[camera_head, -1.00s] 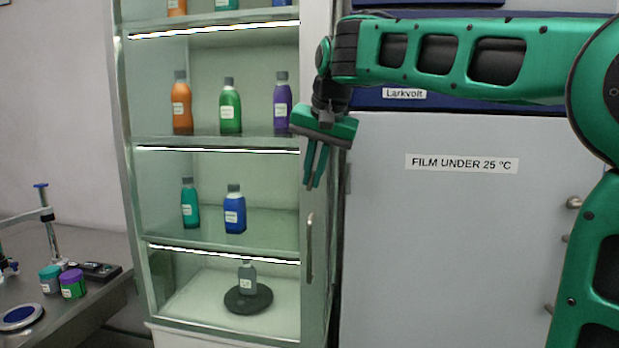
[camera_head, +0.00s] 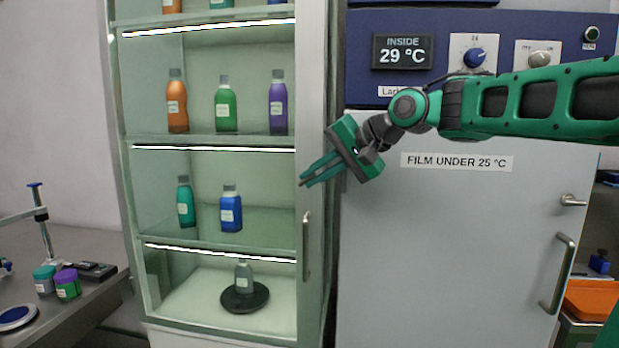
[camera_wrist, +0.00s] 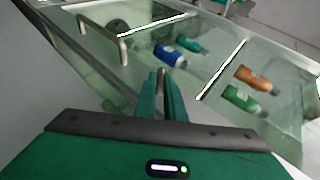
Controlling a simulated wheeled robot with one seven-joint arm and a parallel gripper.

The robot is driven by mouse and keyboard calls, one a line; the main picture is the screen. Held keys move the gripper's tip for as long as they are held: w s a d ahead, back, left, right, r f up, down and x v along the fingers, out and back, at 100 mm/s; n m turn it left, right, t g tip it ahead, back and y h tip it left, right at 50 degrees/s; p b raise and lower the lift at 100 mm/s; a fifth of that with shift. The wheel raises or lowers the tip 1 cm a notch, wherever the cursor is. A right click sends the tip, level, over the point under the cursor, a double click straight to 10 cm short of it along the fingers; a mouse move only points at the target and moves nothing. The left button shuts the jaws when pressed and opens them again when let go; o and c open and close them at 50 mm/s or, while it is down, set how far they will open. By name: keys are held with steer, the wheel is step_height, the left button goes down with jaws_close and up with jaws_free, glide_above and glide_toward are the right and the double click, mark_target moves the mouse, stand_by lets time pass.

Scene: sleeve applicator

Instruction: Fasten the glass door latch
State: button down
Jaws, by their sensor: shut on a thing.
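The tall glass-front cabinet fills the left middle of the head view. Its glass door (camera_head: 262,222) appears shut, with a vertical metal handle (camera_head: 307,245) at the right edge. The handle also shows at upper left in the wrist view (camera_wrist: 124,50). My green gripper (camera_head: 302,182) is at the door's right edge, above the handle, with its fingers pointing left and slightly down. In the wrist view, the fingers (camera_wrist: 161,78) are close together around a small metal piece, the latch (camera_wrist: 161,72). The fingers hide most of the latch, so its exact position cannot be told.
Several bottles stand on the cabinet shelves, and a grey bottle (camera_head: 244,277) is on a black disc at the bottom. A large grey fridge-like unit (camera_head: 420,250) stands close on the right. A bench (camera_head: 75,318) with jars is at left.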

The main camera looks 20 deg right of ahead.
steer(key=m+t+y, duration=0.1)
steer(key=y, duration=0.1)
steer(key=d+f+t+y, duration=0.1)
steer(key=t, duration=0.1)
steer(key=shift+f+m+t+y, duration=0.15)
steer(key=shift+m+t+y, duration=0.15)
steer(key=shift+m+y, duration=0.1)
steer(key=shift+a+f+m+t+y, duration=0.15)
steer(key=shift+m+t+y, duration=0.15)
steer(key=shift+t+y, duration=0.25)
steer(key=shift+s+t, duration=0.1)
steer(key=shift+t, duration=0.15)
steer(key=c, duration=1.8)
jaws_free()
steer(key=shift+c, duration=0.2)
steer(key=shift+s, duration=0.1)
steer(key=shift+v, duration=2.7)
steer(key=shift+s, duration=0.2)
